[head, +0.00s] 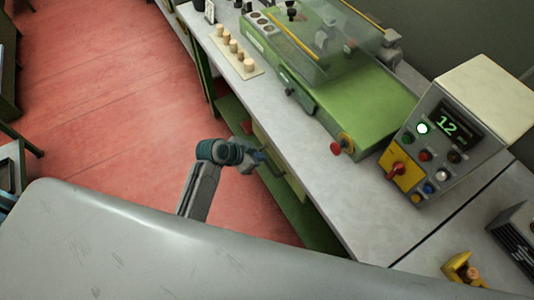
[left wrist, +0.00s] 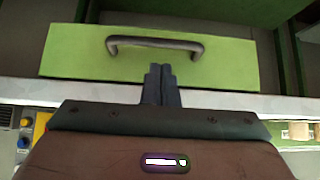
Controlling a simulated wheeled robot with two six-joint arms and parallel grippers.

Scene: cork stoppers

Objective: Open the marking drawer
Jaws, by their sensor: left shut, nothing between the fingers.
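A light green drawer front (left wrist: 75,55) with a dark bar handle (left wrist: 155,41) fills the upper middle of the left wrist view. In the head view the drawer front (head: 295,186) shows under the bench edge, partly behind my gripper. My left gripper (left wrist: 160,70) is shut and empty. Its fingertips appear just beside the middle of the handle in the picture, not around it; whether they touch it I cannot tell. In the head view the left gripper (head: 265,163) is at the bench front, close to the drawer. My right gripper is not in view.
The grey bench top (head: 330,195) overhangs the drawer. On it stand a green machine (head: 355,110), a control box (head: 435,140) reading 12, and a board of corks (head: 243,62). The red floor (head: 110,90) left of the bench is clear.

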